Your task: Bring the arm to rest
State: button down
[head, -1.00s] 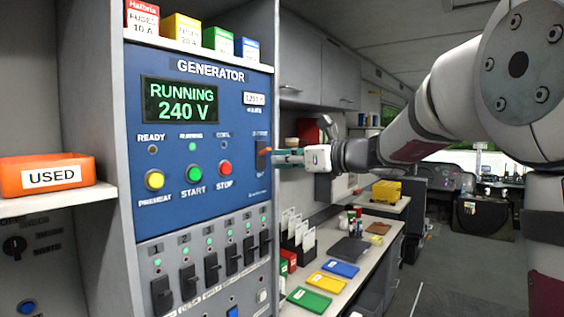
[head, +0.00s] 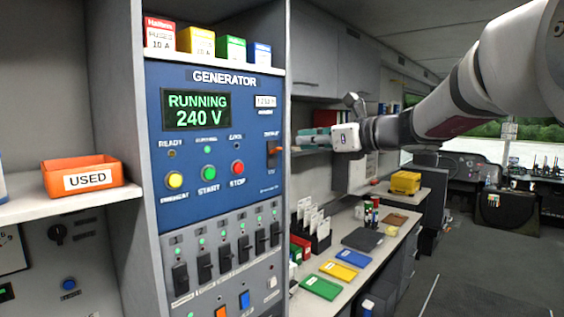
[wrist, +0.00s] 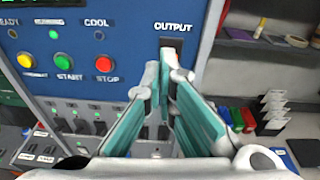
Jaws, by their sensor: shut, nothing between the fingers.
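My gripper (head: 308,144) is in the air just right of the generator panel (head: 240,100). In the wrist view its teal fingers (wrist: 166,75) come together at the tips, with nothing between them. The tips point toward the output switch (wrist: 172,44), which partly shows behind them. In the head view the orange-brown output switch (head: 272,154) is clear of the gripper. The panel display (head: 197,110) reads RUNNING 240 V. My arm (head: 470,90) reaches in from the upper right.
An orange USED bin (head: 84,176) stands on the left shelf. Fuse boxes (head: 200,41) line the shelf above the panel. Below my gripper, a counter (head: 300,290) holds coloured folders and card holders. The floor (head: 490,280) at the right is clear.

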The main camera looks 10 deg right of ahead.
jog(key=s+a+f+n+g+h+b, duration=0.1)
jog(key=s+a+f+n+g+b, duration=0.2)
jog(key=s+f+n, duration=0.45)
jog(key=s+a+f+n+g+h, duration=0.2)
jog(key=s+a+f+n+g, duration=0.1)
jog(key=s+a+f+n, duration=0.4)
jog(key=s+d+f+n+g+h+b, duration=0.1)
jog(key=s+d+f+n+h+b, duration=0.2)
jog(key=s+d+f+n+h, duration=0.3)
jog(key=s+d+f+n, duration=0.3)
jog(key=s+f+n, duration=0.3)
jog(key=s+n, duration=0.1)
jog(key=shift+s+d+f+h, duration=0.2)
jog(key=shift+s+d+h, duration=0.1)
jog(key=shift+s+h, duration=0.1)
